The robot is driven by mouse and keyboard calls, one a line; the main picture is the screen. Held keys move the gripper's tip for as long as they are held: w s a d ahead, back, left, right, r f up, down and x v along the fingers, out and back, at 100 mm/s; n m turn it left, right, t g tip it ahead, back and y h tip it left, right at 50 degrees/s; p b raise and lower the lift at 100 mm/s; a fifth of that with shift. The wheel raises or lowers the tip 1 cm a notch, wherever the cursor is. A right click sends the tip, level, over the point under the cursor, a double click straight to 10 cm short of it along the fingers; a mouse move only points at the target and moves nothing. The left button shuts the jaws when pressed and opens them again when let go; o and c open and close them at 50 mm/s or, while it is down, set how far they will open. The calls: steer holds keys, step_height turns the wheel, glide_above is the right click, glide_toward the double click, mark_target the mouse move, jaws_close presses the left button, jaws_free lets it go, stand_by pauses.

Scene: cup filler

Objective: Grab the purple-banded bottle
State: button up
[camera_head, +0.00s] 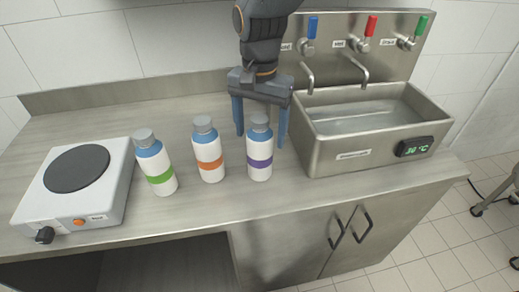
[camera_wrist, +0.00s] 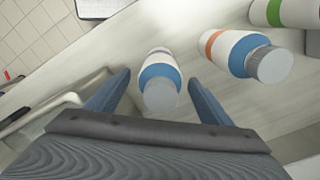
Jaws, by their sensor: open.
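The purple-banded bottle (camera_head: 259,151) stands upright on the counter, white with a blue shoulder and grey cap. My gripper (camera_head: 260,135) is open and points down, with its blue fingers to the left and right of this bottle's upper part in the head view. In the wrist view the same bottle (camera_wrist: 160,76) lies between and a little beyond the fingertips of my open gripper (camera_wrist: 160,82), with a gap on both sides. Its purple band is hardly visible there.
An orange-banded bottle (camera_head: 208,152) stands close to the left, and a green-banded bottle (camera_head: 155,165) farther left. A hot plate (camera_head: 110,192) is at the far left. A metal sink (camera_head: 312,150) with taps stands close on the right. The counter's front strip is clear.

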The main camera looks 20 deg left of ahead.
step_height(320, 180, down, 4)
steer(key=shift+f+p, duration=0.1)
steer(key=shift+p, duration=0.55)
steer(key=c, duration=1.6)
